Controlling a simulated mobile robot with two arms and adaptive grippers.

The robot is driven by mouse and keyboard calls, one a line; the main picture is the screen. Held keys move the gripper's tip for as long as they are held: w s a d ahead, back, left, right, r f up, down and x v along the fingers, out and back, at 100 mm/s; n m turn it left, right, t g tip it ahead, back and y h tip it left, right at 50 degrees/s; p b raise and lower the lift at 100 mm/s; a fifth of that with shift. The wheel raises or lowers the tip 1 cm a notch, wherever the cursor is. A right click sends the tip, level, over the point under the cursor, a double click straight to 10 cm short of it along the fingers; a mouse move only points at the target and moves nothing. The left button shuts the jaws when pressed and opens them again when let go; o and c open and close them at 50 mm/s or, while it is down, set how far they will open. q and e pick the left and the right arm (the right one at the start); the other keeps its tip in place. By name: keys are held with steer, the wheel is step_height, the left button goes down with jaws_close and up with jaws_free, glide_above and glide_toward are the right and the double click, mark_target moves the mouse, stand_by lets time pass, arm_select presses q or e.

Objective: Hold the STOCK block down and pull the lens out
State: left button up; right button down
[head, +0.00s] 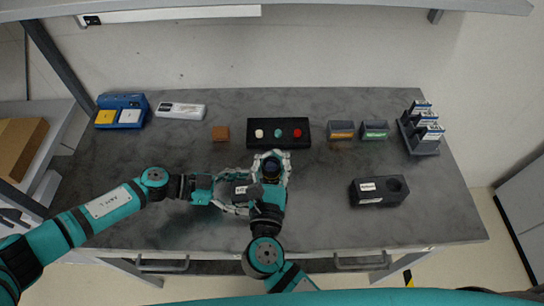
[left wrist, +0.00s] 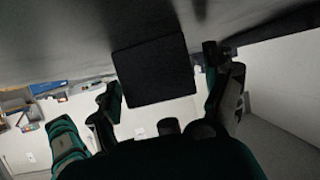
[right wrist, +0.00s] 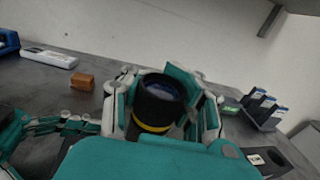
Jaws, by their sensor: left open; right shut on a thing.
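A dark block (head: 241,189) with a pale label sits on the table, partly hidden by my grippers; its lettering is too small to read. My left gripper (head: 232,193) is open, with its fingers either side of this block. The left wrist view shows the block's dark face (left wrist: 153,70) between the spread fingers. My right gripper (head: 271,168) is shut on the lens (head: 271,170), just right of the block. In the right wrist view the lens (right wrist: 158,103) is a black cylinder with a yellow ring. Its lower end is hidden, so I cannot tell whether it is still in the block.
A second dark block (head: 368,199) with a round hole stands at the right. Behind are a button box (head: 264,144), a brown cube (head: 220,133), two small bins (head: 342,136), a card rack (head: 424,147), a blue device (head: 124,106) and a white device (head: 180,110). The front left is clear.

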arm_select(q)
steer(key=shift+a, duration=0.1)
steer(key=v, duration=1.1)
steer(key=shift+a+r, duration=0.25)
steer(key=shift+a, duration=0.1)
